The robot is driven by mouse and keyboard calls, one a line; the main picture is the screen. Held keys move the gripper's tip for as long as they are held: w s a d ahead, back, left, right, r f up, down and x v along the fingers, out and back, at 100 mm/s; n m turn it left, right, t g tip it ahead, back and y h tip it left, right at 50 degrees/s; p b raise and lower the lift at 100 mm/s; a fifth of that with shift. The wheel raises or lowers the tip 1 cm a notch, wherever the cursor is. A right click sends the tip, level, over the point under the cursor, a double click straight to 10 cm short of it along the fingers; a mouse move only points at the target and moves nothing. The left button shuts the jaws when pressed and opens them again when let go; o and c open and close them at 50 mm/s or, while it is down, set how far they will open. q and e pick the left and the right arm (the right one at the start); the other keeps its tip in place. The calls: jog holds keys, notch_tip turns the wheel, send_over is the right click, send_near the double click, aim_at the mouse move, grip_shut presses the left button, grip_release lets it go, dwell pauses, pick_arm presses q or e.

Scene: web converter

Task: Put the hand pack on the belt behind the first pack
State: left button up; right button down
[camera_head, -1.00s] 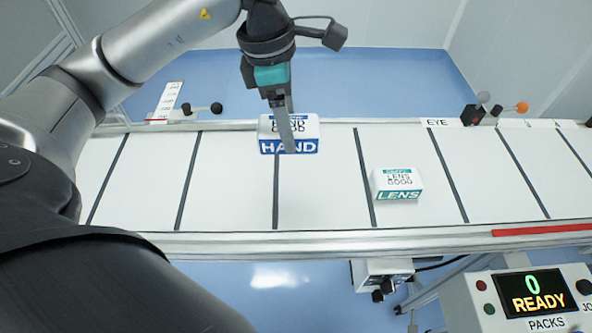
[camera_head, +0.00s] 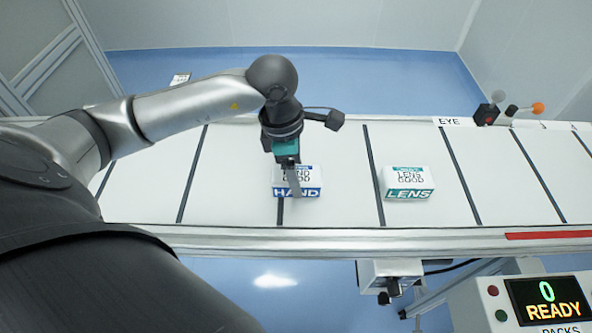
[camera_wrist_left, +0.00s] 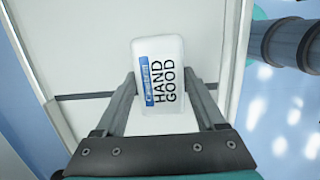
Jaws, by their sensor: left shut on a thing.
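The hand pack (camera_head: 310,191) is a white box with a blue HAND label, over the belt across a dark line, left of the first pack. It also shows in the left wrist view (camera_wrist_left: 172,60) between the two fingers. My left gripper (camera_head: 295,188) is shut on the hand pack from above. I cannot tell whether the pack touches the belt. The first pack (camera_head: 408,185) is a white box with a green LENS label, standing on the white belt (camera_head: 235,180) to the right, a clear gap away. My right gripper is not in view.
Dark lines divide the belt into sections. An EYE label (camera_head: 449,121) and an orange-knobbed device (camera_head: 538,108) stand at the far right edge. A console (camera_head: 545,300) reading 0 READY is at the lower right. A red strip (camera_head: 550,235) marks the front rail.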

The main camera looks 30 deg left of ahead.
pick_arm(q)
jog(key=shift+f, duration=0.1)
jog(key=o, duration=1.5)
jog(key=shift+r, duration=0.45)
jog(key=r, duration=0.3)
jog(key=a+r+p, duration=0.1)
jog(key=r, duration=0.3)
jog(key=s+r, duration=0.1)
jog(key=r, duration=0.3)
jog(key=shift+a+r+p, duration=0.2)
jog(key=shift+a+p, duration=0.05)
jog(key=shift+p, duration=0.1)
